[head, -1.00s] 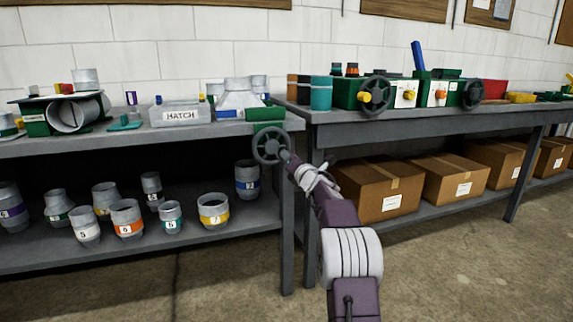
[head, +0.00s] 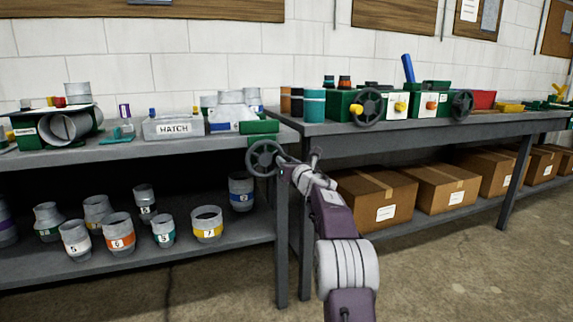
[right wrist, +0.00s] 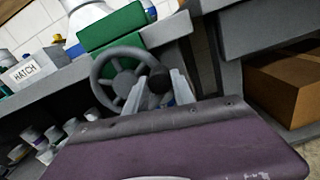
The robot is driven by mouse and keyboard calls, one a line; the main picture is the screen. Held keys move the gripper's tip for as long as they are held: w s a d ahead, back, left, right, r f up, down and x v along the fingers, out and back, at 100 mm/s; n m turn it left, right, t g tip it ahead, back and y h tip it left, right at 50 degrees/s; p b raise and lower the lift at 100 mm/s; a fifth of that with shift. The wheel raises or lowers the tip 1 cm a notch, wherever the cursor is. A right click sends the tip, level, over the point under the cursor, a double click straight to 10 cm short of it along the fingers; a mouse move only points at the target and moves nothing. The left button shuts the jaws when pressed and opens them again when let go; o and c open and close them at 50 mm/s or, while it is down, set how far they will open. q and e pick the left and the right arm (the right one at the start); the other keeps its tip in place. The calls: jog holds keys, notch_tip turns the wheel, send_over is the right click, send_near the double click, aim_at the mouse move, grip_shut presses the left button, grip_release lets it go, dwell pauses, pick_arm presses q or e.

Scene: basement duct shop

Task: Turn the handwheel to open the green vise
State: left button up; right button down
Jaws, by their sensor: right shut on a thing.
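The green vise (head: 259,134) sits at the right front corner of the left bench. Its dark spoked handwheel (head: 265,158) hangs in front of the bench edge. My right gripper (head: 284,161) is at the right side of the wheel, shut on its handle. In the right wrist view the green vise (right wrist: 112,27) is behind the handwheel (right wrist: 121,72), and a dark round knob (right wrist: 158,80) sits between my fingers (right wrist: 163,90). The jaw gap of the vise cannot be made out. My left gripper is not in view.
The right bench (head: 400,126) carries green boxes with two more handwheels (head: 368,107). A hatch block (head: 173,127) stands on the left bench. Numbered duct pieces (head: 119,235) are on the shelf below. Cardboard boxes (head: 375,203) fill the right lower shelf. Open floor lies in front.

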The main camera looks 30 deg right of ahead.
dwell(0.4)
jog(key=c, duration=1.1)
grip_release()
jog(key=shift+o, duration=0.2)
jog(key=b+v, duration=0.3)
jog(key=v, duration=0.6)
